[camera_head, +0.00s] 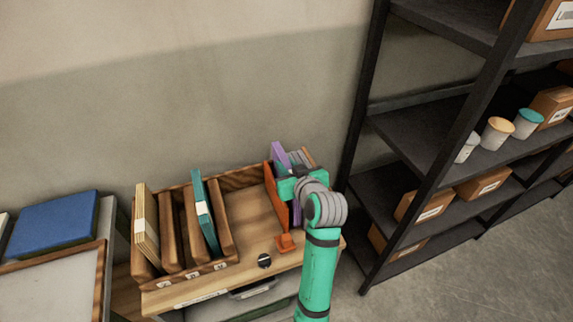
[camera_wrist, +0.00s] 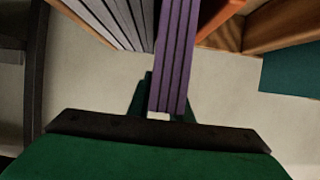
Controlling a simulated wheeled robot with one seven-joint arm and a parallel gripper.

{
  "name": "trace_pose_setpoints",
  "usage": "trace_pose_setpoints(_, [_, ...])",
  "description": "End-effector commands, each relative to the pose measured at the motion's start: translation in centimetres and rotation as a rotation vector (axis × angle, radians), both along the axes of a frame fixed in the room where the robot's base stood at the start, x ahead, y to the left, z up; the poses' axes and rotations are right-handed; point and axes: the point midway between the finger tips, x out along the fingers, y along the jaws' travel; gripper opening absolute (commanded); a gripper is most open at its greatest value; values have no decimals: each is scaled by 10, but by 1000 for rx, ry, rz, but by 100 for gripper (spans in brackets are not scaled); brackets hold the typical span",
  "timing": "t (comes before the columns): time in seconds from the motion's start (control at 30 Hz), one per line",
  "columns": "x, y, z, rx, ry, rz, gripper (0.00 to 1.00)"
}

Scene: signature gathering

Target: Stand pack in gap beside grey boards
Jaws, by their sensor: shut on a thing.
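The purple pack (camera_head: 279,153) is a stack of thin sheets with dark lines between them. It also shows in the wrist view (camera_wrist: 178,45), where my gripper (camera_wrist: 166,100) is shut on its near end. The grey boards (camera_wrist: 112,20) stand just left of the pack in the wrist view, very close to it; they also show in the head view (camera_head: 299,158). An orange divider (camera_head: 276,192) is on the pack's other side. My gripper (camera_head: 290,187) partly hides the pack in the head view. The pack's lower edge is hidden, so I cannot tell whether it rests on anything.
A wooden rack (camera_head: 170,240) to the left holds cream boards (camera_head: 146,225) and a teal pack (camera_head: 206,215) in slots. An orange piece (camera_head: 285,242) and a dark round thing (camera_head: 264,261) are near the front. A black shelf unit (camera_head: 400,190) stands close on the right.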

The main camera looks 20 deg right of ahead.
Motion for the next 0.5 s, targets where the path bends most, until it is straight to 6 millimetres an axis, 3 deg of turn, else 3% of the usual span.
trace_pose_setpoints(0.17, [0,0,-1,-1,-2,0,0])
trace_pose_setpoints(0.2, [0,0,-2,0,1,0,26])
trace_pose_setpoints(0.27, [0,0,-2,0,1,0,37])
trace_pose_setpoints(0.5, [0,0,-2,0,1,0,37])
